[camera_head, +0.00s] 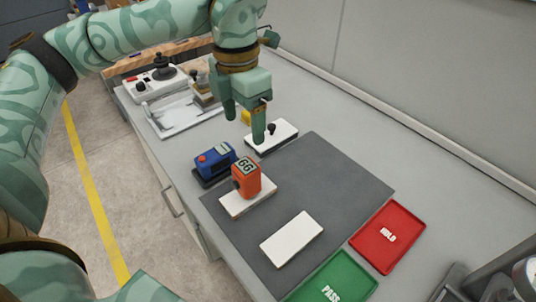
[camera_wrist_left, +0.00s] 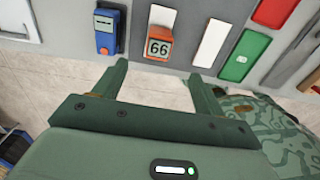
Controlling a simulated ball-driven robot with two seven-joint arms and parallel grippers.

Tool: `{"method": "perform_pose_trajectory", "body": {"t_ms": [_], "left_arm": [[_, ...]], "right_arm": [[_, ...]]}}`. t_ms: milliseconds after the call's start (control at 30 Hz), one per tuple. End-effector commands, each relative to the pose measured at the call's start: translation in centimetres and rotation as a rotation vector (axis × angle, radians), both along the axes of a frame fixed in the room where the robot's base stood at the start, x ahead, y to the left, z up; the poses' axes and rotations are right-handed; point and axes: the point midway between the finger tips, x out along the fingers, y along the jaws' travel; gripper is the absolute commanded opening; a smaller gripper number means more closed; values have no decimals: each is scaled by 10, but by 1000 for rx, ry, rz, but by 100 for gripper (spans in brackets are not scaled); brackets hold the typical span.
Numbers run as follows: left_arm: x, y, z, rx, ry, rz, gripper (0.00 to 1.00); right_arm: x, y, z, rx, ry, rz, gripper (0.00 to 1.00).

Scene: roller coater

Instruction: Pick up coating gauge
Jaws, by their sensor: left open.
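An orange block-shaped device with a "66" display, which looks like the coating gauge (camera_head: 246,180), stands upright on a white panel (camera_head: 235,207) at the left edge of the dark mat. The wrist view shows the gauge (camera_wrist_left: 158,46) beyond the fingers, near the top middle. My left gripper (camera_head: 244,128) is open and empty, above the bench and farther back than the gauge, not touching it. Its two fingers (camera_wrist_left: 158,78) spread apart in the wrist view. My right gripper is not in view.
A blue device (camera_head: 214,163) stands just left of the gauge. A bare white panel (camera_head: 291,239), a green PASS tray (camera_head: 350,274) and a red HOLD tray (camera_head: 379,249) lie to its right. A white panel with a black knob (camera_head: 285,134) lies behind. The mat (camera_head: 335,180) has free room.

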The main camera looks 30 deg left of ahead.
Motion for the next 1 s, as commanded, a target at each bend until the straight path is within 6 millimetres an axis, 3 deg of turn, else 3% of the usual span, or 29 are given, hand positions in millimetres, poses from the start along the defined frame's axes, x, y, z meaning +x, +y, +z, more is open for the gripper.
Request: {"method": "perform_pose_trajectory", "body": {"t_ms": [133, 367, 500, 767, 1000], "left_arm": [[-2, 5, -10, 26, -6, 10, 71], [-3, 5, -68, 24, -2, 9, 71], [-3, 4, -95, 23, -4, 9, 71], [-4, 4, -113, 23, -7, 10, 71], [-10, 0, -151, 22, -4, 9, 71]], "right_arm": [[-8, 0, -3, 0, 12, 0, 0], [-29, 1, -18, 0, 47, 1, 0], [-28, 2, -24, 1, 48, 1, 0], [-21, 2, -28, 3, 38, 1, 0], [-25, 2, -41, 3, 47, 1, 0]]}}
